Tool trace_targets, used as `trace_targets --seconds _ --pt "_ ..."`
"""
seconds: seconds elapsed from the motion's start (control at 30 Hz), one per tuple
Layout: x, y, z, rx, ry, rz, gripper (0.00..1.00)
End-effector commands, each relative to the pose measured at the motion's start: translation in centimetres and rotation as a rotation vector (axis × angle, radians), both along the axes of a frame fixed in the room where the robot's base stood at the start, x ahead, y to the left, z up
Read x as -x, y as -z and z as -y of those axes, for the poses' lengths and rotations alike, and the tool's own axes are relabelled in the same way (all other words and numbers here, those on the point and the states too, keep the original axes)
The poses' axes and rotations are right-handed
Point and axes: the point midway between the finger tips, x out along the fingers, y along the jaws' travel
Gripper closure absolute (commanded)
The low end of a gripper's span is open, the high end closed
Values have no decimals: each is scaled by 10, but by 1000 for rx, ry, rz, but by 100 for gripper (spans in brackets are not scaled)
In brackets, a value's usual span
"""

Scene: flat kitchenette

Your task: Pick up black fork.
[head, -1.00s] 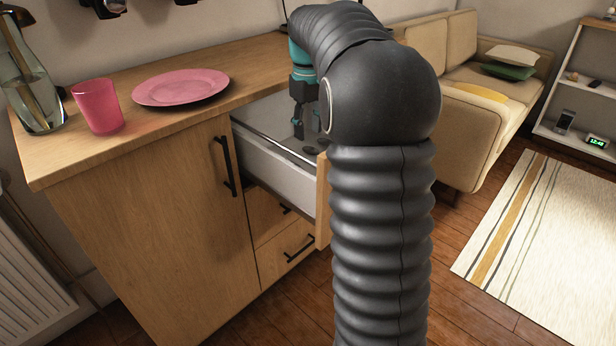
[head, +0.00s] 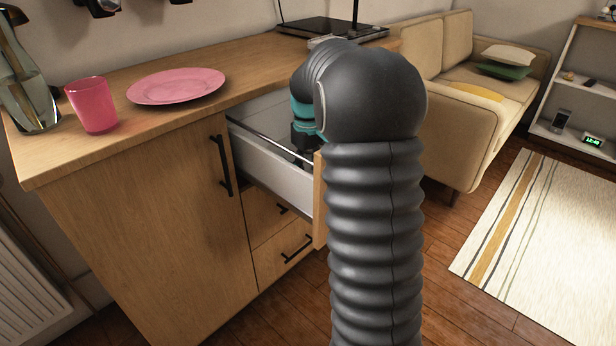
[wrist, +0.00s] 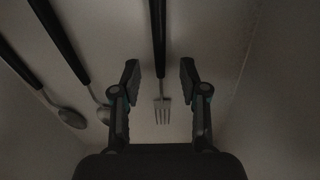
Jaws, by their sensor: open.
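The black fork (wrist: 158,45) lies in the open drawer (head: 273,176), with its black handle toward the top of the wrist view and its metal tines toward the bottom. My gripper (wrist: 159,70) is open, with one finger on each side of the fork, around the lower handle and neck in that view. Whether the fingers are level with the fork or still above it I cannot tell. In the head view my arm hides the fork and the fingertips.
Two black-handled spoons (wrist: 66,116) (wrist: 102,112) lie left of the fork in the drawer. The drawer walls are close on both sides. A pink plate (head: 176,87) and a pink cup (head: 92,106) stand on the counter (head: 120,139).

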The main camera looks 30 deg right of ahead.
Motion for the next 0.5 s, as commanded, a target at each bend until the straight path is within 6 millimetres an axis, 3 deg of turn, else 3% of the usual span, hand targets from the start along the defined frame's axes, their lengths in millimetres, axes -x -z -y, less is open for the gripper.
trace_targets --seconds 0.3,0.5 --pt "0 6 0 0 0 0 56" --pt "0 6 0 0 0 0 100"
